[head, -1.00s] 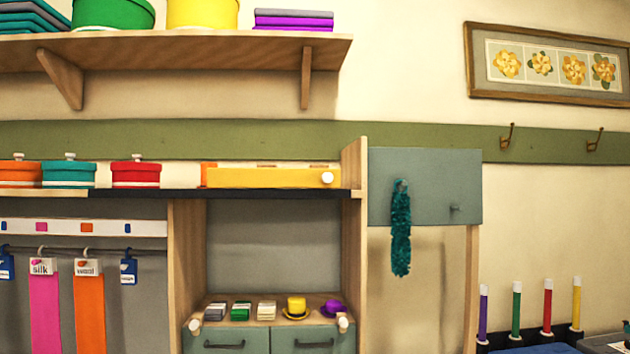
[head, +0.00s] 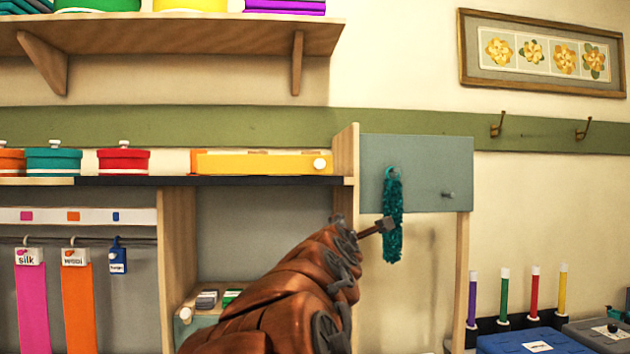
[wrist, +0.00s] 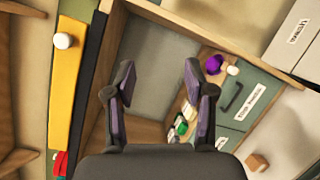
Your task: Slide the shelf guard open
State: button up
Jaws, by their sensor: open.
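The shelf guard is a yellow bar (head: 255,163) lying along the front of the middle shelf, with a white knob (head: 319,164) at its right end. In the wrist view the guard (wrist: 68,85) stands upright at the left, its knob (wrist: 63,41) near the top. My gripper (wrist: 156,80) is open and empty in the wrist view, in front of the grey cubby, to the right of the guard and apart from it.
A dark shelf edge (head: 110,181) runs below the guard. A wooden upright (head: 346,165) stands just right of the knob, beside a grey panel (head: 420,160) with a hanging teal strip (head: 393,225). Lidded round boxes, one red (head: 123,160), stand left of the guard.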

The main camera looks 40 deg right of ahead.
notch_tip(320, 180, up, 7)
jog(key=w+d+n+t+h, duration=0.1)
jog(key=w+d+n+t, duration=0.15)
jog(key=n, duration=0.35)
jog(key=n+t+y, duration=0.3)
jog(key=n+t, duration=0.2)
jog(key=n, duration=0.6)
send_near(320, 164)
jog(key=w+d, duration=0.1)
jog(key=shift+t+h, duration=0.25)
jog(key=shift+h, duration=0.05)
jog(key=shift+p+x, duration=0.75)
jog(key=shift+x, duration=1.35)
jog(key=shift+w+d+r+m+p, duration=0.3)
jog(key=shift+w+d, duration=0.15)
jog(key=shift+w, duration=0.2)
jog(key=shift+w+d+r, duration=0.25)
jog(key=shift+w+r, duration=0.1)
jog(key=shift+w, duration=0.15)
jog(key=shift+w+d+p, duration=0.35)
jog(key=shift+p, duration=0.05)
jog(key=shift+c, duration=0.3)
grip_shut()
